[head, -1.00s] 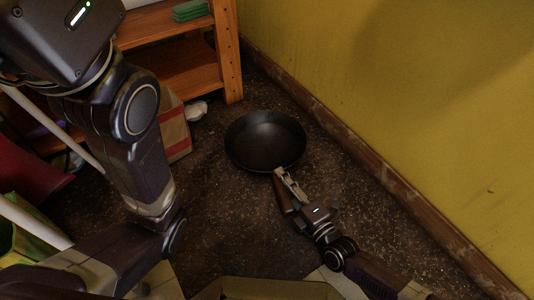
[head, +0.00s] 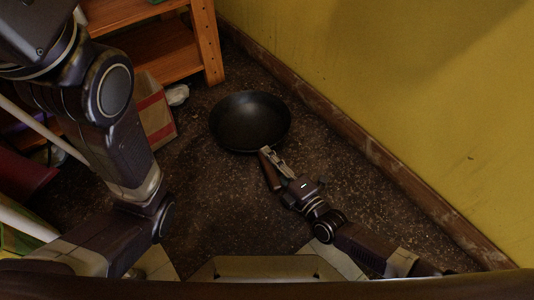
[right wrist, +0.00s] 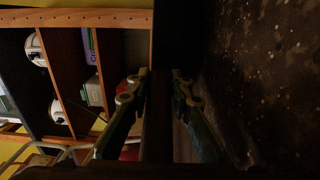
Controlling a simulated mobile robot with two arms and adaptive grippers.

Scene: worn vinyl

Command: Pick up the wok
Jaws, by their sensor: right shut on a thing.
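The wok (head: 250,122) is a dark round pan in the middle of the head view, with its open side up. Its handle points down and to the right, toward my right arm. My right gripper (head: 270,161) is shut on the handle, close to the pan. In the right wrist view the dark handle (right wrist: 158,125) runs between the two fingers of the right gripper (right wrist: 158,85). Whether the wok touches the floor cannot be told. My left arm shows at the left, but its gripper is out of view.
A wooden shelf (head: 207,45) stands at the upper left. A cardboard box with red stripes (head: 155,115) and a small pale item (head: 177,94) are near it. A yellow wall (head: 400,90) with a brown baseboard (head: 365,145) runs along the right. Dark floor (head: 215,210) lies clear below the wok.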

